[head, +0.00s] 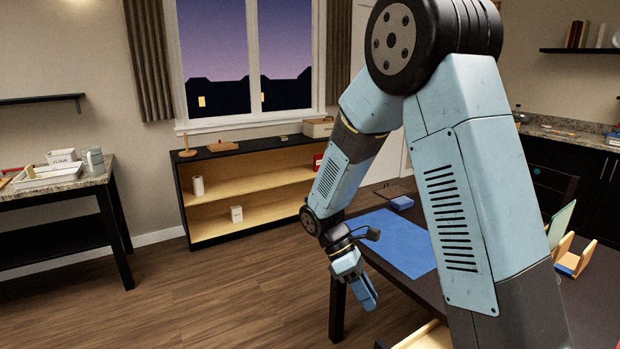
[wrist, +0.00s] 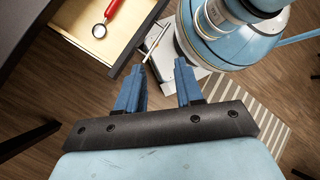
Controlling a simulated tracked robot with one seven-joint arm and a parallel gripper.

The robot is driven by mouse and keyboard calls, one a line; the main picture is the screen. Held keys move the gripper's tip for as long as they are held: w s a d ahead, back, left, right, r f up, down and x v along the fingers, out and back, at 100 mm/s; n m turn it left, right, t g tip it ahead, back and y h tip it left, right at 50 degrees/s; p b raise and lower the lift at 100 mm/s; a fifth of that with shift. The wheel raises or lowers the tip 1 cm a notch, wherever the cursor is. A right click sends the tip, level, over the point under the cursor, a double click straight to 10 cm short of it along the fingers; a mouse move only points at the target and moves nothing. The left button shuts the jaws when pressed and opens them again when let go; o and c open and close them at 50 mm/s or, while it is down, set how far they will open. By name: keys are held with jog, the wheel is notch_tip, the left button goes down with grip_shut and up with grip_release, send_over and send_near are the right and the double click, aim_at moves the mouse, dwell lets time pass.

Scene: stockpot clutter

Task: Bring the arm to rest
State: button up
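My arm is raised and bent over the dark table (head: 470,200) in the head view, its forearm hanging down to the left. My gripper (head: 368,298) points downward just off the table's left edge, with nothing seen in it. In the wrist view, the two blue fingers of my gripper (wrist: 158,75) stand apart with an empty gap between them. Beyond the fingertips are the floor and part of my own base.
An open wooden drawer (wrist: 115,50) holds a red-handled round tool (wrist: 108,18), and the drawer also shows in the head view (head: 428,337). A blue mat (head: 398,242) lies on the table. A low shelf (head: 250,185) stands under the window. Floor left of the table is clear.

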jog(key=s+d+r+m+t+y, duration=0.2)
jog(key=s+d+r+m+t, duration=0.1)
jog(key=r, duration=0.5)
jog(key=s+d+r+m+t+y, duration=0.2)
jog(key=s+d+r+m+t, duration=0.2)
jog(key=s+r+m, duration=0.2)
jog(key=s+d+r+m+t+y, duration=0.2)
jog(key=r+m, duration=0.4)
jog(key=r, duration=0.4)
jog(key=s+d+t, duration=0.1)
jog(key=s+t, duration=0.1)
jog(key=shift+s+d+m, duration=0.35)
jog(key=shift+m, duration=0.05)
